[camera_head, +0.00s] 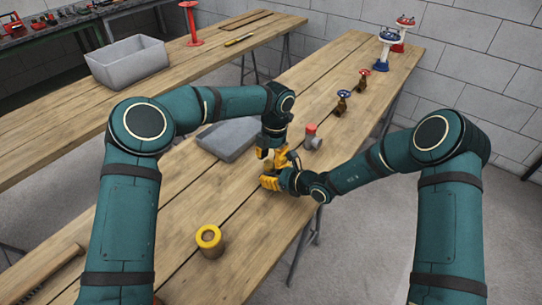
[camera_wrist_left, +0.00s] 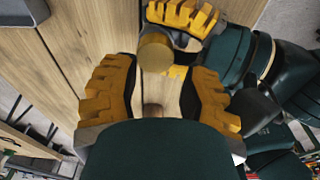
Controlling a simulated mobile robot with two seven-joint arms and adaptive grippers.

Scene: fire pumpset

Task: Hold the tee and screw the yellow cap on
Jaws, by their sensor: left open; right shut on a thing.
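My left gripper (camera_head: 272,145) points down above the table with its fingers open; in the left wrist view (camera_wrist_left: 155,100) wood shows between them. My right gripper (camera_head: 275,178) is close beside it, shut on a tan, round-ended piece (camera_wrist_left: 155,52). Most of that piece is hidden, and I cannot tell whether it is the cap or part of the tee. A small grey fitting with a red end (camera_head: 312,138), possibly the tee, stands just right of my grippers, apart from them. A yellow-topped brown round piece with an open middle (camera_head: 209,240) stands near the front.
A grey flat tray (camera_head: 229,139) lies left of my grippers. Blue and red handled valves (camera_head: 342,102) stand farther back, with larger blue and red fittings (camera_head: 385,50) at the far end. A second table holds a grey bin (camera_head: 127,61). Bare wood lies around the front piece.

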